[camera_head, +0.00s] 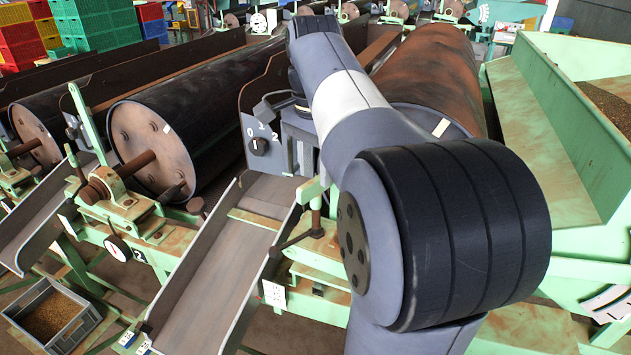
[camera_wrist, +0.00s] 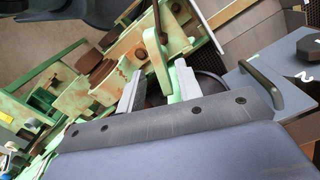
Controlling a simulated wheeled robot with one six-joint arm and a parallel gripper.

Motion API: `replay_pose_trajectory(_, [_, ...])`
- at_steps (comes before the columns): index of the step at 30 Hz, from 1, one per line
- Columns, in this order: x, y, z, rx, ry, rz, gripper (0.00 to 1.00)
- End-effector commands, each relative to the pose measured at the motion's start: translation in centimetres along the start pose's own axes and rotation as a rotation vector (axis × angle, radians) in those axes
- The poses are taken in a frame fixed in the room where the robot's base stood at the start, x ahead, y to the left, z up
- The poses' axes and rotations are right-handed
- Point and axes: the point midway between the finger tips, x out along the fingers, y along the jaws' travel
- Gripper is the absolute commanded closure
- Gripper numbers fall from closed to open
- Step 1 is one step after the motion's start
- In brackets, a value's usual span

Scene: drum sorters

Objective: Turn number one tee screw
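My gripper (camera_wrist: 158,72) is open in the wrist view, its two pale fingers apart with a green bar (camera_wrist: 156,60) showing between them. Whether the fingers touch the bar I cannot tell. A rusty tee screw (camera_wrist: 158,22) stands just beyond the fingertips, near the top of the wrist view. In the head view a rusty tee screw (camera_head: 316,220) with a cross handle sits on the green frame in front of the rusty drum, just below my gripper (camera_head: 303,150). My arm partly hides this area. No number on the screw can be read.
A grey panel with a 0-1-2 knob (camera_head: 259,147) is left of my gripper; its handle (camera_wrist: 262,82) is close in the wrist view. A sloping metal chute (camera_head: 207,290) lies below. Large drums (camera_head: 150,145) stand behind. A grain crate (camera_head: 50,312) is at lower left.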

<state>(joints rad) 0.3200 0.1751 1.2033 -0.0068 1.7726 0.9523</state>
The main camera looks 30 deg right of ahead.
Motion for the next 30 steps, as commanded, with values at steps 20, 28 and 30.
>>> replay_pose_trajectory(20, [2.8,0.0,0.0,-0.001,0.000,0.000,0.75])
replay_pose_trajectory(28, [2.8,0.0,0.0,-0.001,0.000,0.000,0.97])
replay_pose_trajectory(30, [2.8,0.0,0.0,-0.001,0.000,0.000,1.00])
